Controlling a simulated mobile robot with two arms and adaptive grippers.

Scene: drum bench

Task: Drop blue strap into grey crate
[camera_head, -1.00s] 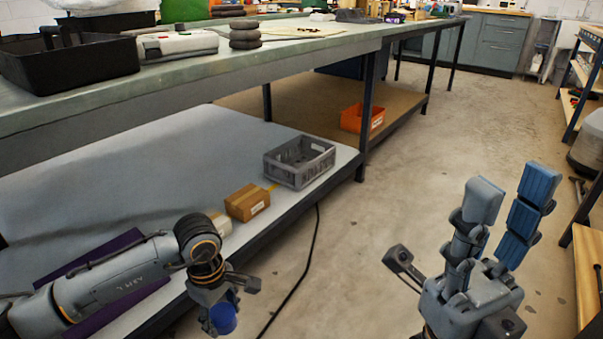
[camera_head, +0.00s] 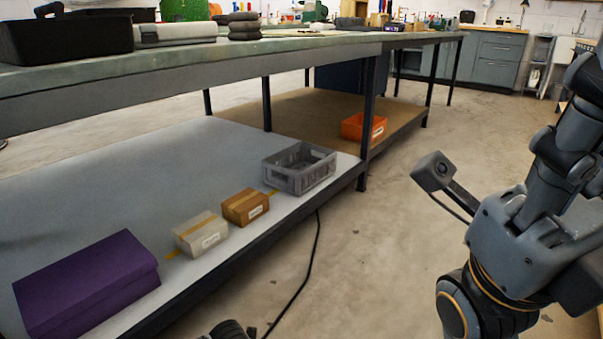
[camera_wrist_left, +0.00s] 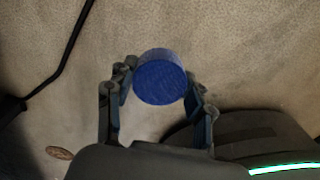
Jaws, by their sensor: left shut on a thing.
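The blue strap (camera_wrist_left: 162,78) is a short rolled cylinder in the left wrist view. My left gripper (camera_wrist_left: 158,86) is shut on it, one finger on each side, above the concrete floor. In the head view only a dark bit of my left arm shows at the bottom edge, and the strap is out of sight there. The grey crate (camera_head: 290,183) stands on the lower shelf near its front edge; the part of its inside that shows looks empty. My right gripper (camera_head: 565,150) is raised at the right edge, partly cut off; its finger opening cannot be made out.
A brown box (camera_head: 245,207), a pale box (camera_head: 200,234) and a purple box (camera_head: 85,285) sit left of the crate on the grey shelf (camera_head: 150,175). An orange bin (camera_head: 362,127) is farther back. A table leg (camera_head: 366,125) stands right of the crate. A black cable (camera_head: 308,265) lies on the floor.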

